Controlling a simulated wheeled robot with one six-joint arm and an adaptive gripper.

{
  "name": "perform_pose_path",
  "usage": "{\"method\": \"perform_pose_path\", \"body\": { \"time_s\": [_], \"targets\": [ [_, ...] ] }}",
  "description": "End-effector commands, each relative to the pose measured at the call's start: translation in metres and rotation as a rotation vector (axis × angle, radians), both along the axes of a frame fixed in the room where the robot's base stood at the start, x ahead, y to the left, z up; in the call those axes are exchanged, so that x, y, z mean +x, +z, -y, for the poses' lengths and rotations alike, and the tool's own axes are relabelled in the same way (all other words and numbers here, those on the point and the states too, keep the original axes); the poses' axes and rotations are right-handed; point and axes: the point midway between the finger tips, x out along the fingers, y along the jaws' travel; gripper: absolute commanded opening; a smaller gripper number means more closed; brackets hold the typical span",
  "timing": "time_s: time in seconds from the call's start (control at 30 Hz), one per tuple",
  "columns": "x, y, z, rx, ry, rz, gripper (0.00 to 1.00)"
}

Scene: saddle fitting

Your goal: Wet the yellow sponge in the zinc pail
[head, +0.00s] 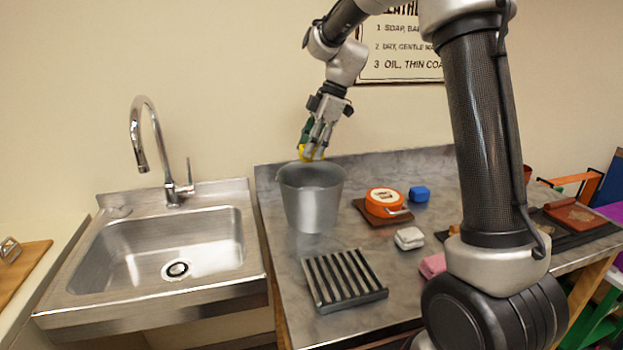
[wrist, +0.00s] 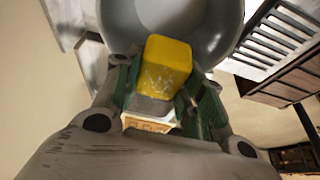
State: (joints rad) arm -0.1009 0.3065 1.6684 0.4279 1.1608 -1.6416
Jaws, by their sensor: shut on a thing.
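My gripper (head: 316,145) is shut on the yellow sponge (head: 304,152), above the back rim of the zinc pail (head: 313,205). The pail stands upright on the grey worktop beside the sink. In the wrist view the sponge (wrist: 166,64) sits between the two fingers, with the round grey pail (wrist: 225,18) behind it. The inside bottom of the pail cannot be seen in the head view.
A slatted metal rack (head: 343,279) lies in front of the pail. A steel sink (head: 165,250) with a tall tap (head: 150,150) is at left.

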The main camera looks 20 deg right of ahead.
Motion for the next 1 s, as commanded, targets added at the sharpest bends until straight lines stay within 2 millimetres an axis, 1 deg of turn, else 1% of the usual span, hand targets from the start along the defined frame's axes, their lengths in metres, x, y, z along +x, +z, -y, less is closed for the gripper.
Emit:
{"method": "perform_pose_path", "body": {
  "time_s": [0.27,0.37,0.6,0.7,1.0],
  "targets": [
    [0.000,0.003,0.000,0.000,0.000,0.001,0.20],
    [0.000,0.009,0.000,0.000,0.000,0.001,0.20],
    [0.000,0.034,0.000,0.000,0.001,0.001,0.20],
    [0.000,0.040,0.000,0.000,0.000,0.001,0.20],
    [0.000,0.040,0.000,0.000,0.000,0.000,0.20]
  ]
}}
